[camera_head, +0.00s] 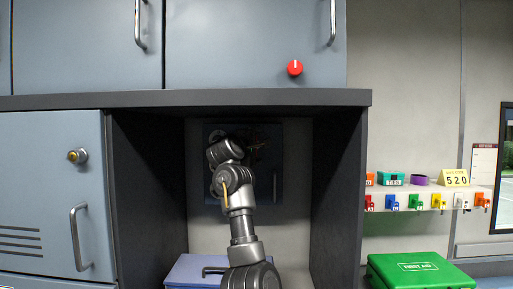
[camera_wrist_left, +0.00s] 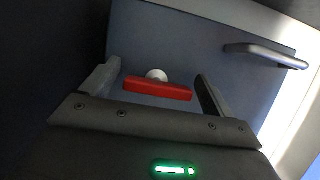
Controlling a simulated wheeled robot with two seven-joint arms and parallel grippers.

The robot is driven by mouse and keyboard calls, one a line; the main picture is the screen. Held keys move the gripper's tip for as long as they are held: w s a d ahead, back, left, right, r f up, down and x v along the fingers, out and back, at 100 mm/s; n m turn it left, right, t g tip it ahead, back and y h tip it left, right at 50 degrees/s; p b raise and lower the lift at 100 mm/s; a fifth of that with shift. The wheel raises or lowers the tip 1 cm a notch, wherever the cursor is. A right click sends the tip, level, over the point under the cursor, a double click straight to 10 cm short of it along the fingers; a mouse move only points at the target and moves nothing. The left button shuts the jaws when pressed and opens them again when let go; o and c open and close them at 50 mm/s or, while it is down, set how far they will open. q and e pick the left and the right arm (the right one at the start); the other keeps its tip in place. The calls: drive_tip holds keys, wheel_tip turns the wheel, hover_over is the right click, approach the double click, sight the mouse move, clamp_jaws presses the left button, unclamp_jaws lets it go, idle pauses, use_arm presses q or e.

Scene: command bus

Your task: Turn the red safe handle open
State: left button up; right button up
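The safe (camera_head: 292,160) is a dark blue-grey door at the back of the open bay, largely hidden by my left arm in the head view. In the left wrist view its door (camera_wrist_left: 200,45) fills the upper part. The red safe handle (camera_wrist_left: 157,90) is a bar on a pale round hub, lying nearly level in that view. My left gripper (camera_wrist_left: 158,76) is open, with one finger beyond each end of the bar and a gap visible on both sides. In the head view the gripper and red handle are mostly hidden and dark. My right gripper is not in view.
A grey pull handle (camera_wrist_left: 265,55) sticks out from the safe door. Dark bay walls (camera_head: 338,190) stand on both sides, under a countertop (camera_head: 230,98). A blue-grey box (camera_head: 190,272) stands below my arm. A green first-aid case (camera_head: 420,272) and key shelf (camera_head: 430,190) are at right.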

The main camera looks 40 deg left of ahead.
use_arm(q)
drive_tip(key=shift+s, duration=0.3)
drive_tip(key=b+v, duration=0.3)
drive_tip(key=v, duration=0.7)
drive_tip(key=shift+b, duration=0.4)
drive_tip(key=shift+s, duration=0.1)
